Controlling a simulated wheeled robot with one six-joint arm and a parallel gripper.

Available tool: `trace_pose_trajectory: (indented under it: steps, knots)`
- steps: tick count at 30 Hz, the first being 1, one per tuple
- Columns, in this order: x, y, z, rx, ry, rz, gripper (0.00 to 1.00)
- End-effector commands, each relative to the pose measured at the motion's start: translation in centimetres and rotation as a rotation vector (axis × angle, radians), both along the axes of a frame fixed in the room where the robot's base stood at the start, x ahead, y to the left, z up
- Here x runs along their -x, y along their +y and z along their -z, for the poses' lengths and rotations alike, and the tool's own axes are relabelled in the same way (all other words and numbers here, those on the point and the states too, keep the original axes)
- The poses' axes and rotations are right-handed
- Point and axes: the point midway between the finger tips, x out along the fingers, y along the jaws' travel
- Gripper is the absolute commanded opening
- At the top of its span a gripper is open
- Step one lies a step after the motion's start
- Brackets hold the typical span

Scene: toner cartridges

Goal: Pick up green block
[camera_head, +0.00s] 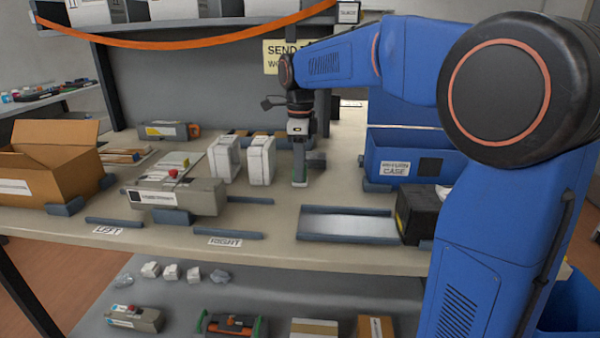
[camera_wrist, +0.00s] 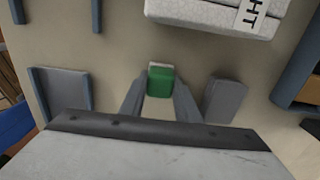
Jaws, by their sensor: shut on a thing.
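The green block (camera_wrist: 160,82) sits between the two fingers of my gripper (camera_wrist: 160,97) in the wrist view, with a pale strip along its far edge. The gripper is shut on it. In the head view my gripper (camera_head: 300,178) points straight down over the middle of the workbench, and only a little green shows at its tip. I cannot tell whether the block touches the bench.
A grey block (camera_wrist: 226,100) stands close beside my gripper. Two white boxes (camera_head: 261,160) stand to the left. A grey tray (camera_head: 347,224) lies in front to the right. A blue return bin (camera_head: 415,158) is at the right, with a black box (camera_head: 420,213) before it.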

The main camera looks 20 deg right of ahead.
Motion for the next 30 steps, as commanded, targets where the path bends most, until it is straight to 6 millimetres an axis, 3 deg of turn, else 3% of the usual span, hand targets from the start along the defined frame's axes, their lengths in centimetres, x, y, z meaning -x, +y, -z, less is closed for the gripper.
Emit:
trace_pose_trajectory:
  steps: [5, 18, 30]
  knots:
    - [-0.1, 0.0, -1.7, 0.000, -0.003, 0.000, 0.06]
    - [-0.1, 0.0, -8.8, -0.001, -0.001, 0.000, 0.06]
    - [0.0, 0.0, -10.0, 0.000, 0.000, 0.000, 0.06]
